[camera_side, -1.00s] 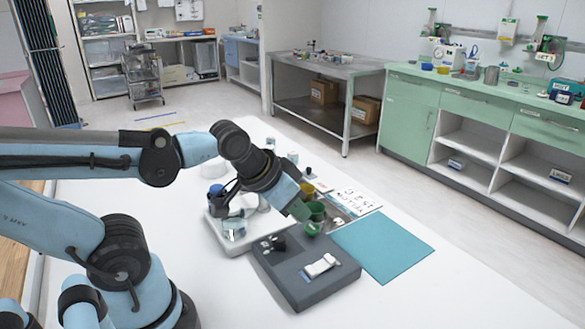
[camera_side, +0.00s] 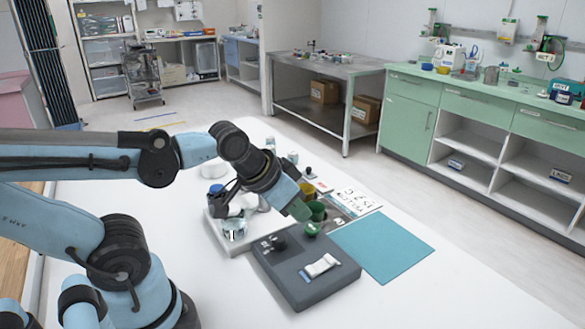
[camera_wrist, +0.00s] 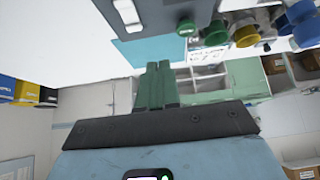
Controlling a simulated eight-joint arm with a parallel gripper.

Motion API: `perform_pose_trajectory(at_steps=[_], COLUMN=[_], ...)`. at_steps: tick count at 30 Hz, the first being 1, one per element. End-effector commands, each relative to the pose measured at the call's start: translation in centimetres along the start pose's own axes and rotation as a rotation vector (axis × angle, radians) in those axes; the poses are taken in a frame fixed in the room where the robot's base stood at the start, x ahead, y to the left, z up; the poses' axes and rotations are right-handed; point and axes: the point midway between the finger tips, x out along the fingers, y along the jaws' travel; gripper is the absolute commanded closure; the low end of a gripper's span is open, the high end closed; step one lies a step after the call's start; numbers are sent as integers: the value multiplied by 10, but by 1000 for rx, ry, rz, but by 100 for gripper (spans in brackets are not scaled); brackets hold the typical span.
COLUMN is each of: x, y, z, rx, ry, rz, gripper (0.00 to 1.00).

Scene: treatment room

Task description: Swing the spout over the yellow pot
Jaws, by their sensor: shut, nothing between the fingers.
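The yellow pot (camera_side: 307,189) stands in a row behind a green pot (camera_side: 317,211), partly hidden by my gripper. In the wrist view, the yellow pot (camera_wrist: 245,36) sits between the green pot (camera_wrist: 215,34) and a blue one (camera_wrist: 302,24). My gripper (camera_side: 300,211) points down and right, close to the green pot; I cannot tell whether it touches. Its green fingers (camera_wrist: 157,84) are together and empty, pointing away from the pots in the wrist view. I cannot pick out the spout with certainty; part of the area is behind my gripper.
A grey box (camera_side: 306,270) with a green knob (camera_side: 312,229) and a white tube-like item lies in front of the pots. A teal mat (camera_side: 384,247) lies to the right, and a lettered card (camera_side: 359,200) behind. A white stand (camera_side: 214,229) is at the left.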

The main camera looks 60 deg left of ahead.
Motion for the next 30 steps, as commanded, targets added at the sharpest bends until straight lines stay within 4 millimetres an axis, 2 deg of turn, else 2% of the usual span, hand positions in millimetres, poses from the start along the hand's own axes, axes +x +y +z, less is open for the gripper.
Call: perform_pose_trajectory(at_steps=[1,5,11,15,18,23,30], x=[0,-8,-40,-63,-74,-76,-51], y=[-1,-23,-98,-142,-160,-169,-175], z=[-1,-12,-38,-44,-44,-44,-36], rx=[-4,-80,-348,-513,-584,-617,-614], ry=[-2,-29,-128,-185,-209,-220,-219], rz=[-3,-50,-204,-290,-327,-342,-341], gripper=[89,69,39,39,39,39,39])
